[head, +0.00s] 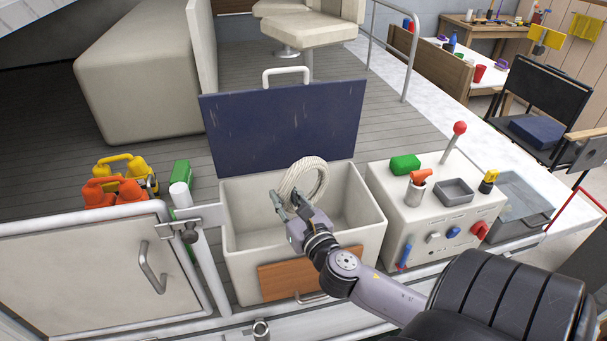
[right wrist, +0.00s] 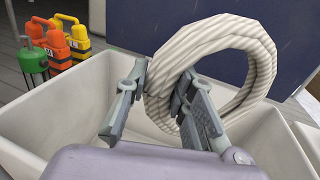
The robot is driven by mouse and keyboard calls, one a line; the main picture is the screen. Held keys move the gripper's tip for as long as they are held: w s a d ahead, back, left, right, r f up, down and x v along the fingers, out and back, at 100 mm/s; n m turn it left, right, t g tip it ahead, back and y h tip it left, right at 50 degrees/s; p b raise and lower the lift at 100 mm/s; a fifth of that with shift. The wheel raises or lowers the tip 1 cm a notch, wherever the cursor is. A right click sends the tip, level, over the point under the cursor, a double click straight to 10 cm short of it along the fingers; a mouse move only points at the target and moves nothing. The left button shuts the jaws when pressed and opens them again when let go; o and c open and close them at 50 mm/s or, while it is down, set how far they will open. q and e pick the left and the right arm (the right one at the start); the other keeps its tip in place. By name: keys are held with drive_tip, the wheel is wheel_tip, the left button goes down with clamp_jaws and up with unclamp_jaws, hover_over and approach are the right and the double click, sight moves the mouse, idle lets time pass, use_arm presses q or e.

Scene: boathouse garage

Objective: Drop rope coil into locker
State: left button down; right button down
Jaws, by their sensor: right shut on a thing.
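The rope coil (head: 312,178) is a cream-white ring of twisted rope. My right gripper (head: 290,205) is shut on its lower left side and holds it upright over the locker. The locker (head: 373,232) is an open cream box with a dark blue lid (head: 280,125) raised behind it. In the right wrist view the coil (right wrist: 262,65) stands between and beyond the fingers (right wrist: 160,105), with the locker's wall (right wrist: 60,115) around below. The locker floor is partly hidden by my gripper and arm. My left gripper is not in view.
A console (head: 425,215) with a red-knobbed lever (head: 459,128) and small items stands right of the locker. Orange (head: 100,192) and yellow (head: 135,172) cases and a green item (head: 181,172) stand left. A white gate (head: 90,270) is at front left.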

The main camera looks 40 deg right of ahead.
drive_tip(key=c, duration=1.6)
unclamp_jaws()
drive_tip(key=shift+w+d, duration=0.1)
drive_tip(key=shift+o, duration=1.4)
drive_tip(key=v, duration=1.2)
drive_tip(key=shift+f, duration=0.1)
